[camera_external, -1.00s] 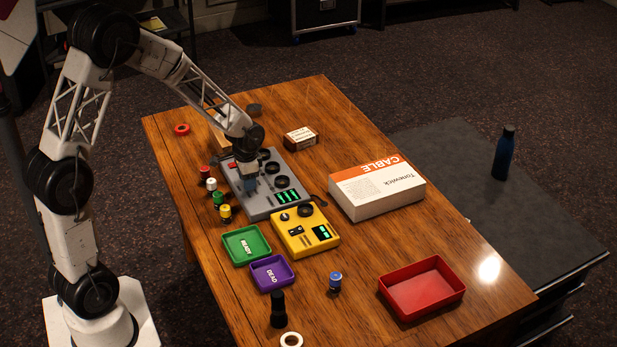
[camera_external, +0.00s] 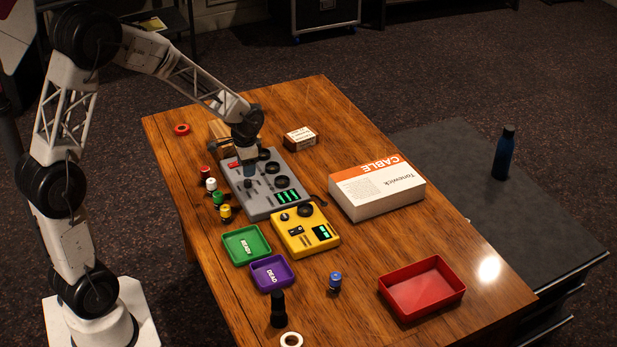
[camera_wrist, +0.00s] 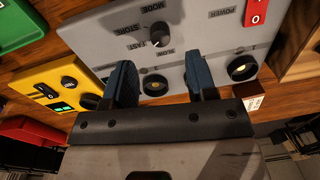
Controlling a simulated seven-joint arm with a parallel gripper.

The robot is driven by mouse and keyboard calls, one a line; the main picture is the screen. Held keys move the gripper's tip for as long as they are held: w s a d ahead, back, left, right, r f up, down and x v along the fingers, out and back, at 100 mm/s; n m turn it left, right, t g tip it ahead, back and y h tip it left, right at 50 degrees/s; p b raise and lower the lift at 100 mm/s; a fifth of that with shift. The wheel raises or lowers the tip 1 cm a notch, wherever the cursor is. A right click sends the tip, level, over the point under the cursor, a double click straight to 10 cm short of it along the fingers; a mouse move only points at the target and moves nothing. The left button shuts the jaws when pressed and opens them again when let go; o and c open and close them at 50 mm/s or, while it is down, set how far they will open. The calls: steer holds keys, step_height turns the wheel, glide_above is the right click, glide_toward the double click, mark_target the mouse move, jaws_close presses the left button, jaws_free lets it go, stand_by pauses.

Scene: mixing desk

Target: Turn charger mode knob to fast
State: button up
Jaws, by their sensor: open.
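The grey charger (camera_external: 258,207) lies on the table with its panel facing up. In the wrist view its mode knob (camera_wrist: 155,57) is a dark round knob with a white mark. In the wrist view the knob shows between the fingertips, with no visible contact. In the external view my gripper (camera_external: 249,172) hangs over the charger's panel and hides part of it, including the knob.
A yellow device (camera_external: 306,231), green tray (camera_external: 229,252) and purple tray (camera_external: 257,281) lie in front. Several small coloured pots stand left. A cable box (camera_external: 375,190) lies right.

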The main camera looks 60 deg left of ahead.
steer(key=shift+r, duration=1)
steer(key=shift+d, duration=0.1)
steer(key=shift+d+r, duration=0.15)
steer(key=shift+r, duration=0.05)
steer(key=s+d+r+t, duration=0.1)
steer(key=s+d+r, duration=0.75)
steer(key=d, duration=0.25)
steer(key=s+d+r+t, duration=0.1)
steer(key=s+d+r, duration=0.7)
steer(key=s+d, duration=0.75)
steer(key=s, duration=0.3)
steer(key=shift+s+d+r+n+t+h, duration=0.25)
steer(key=shift+s+r+n+t+h, duration=0.05)
steer(key=shift+r+h, duration=0.1)
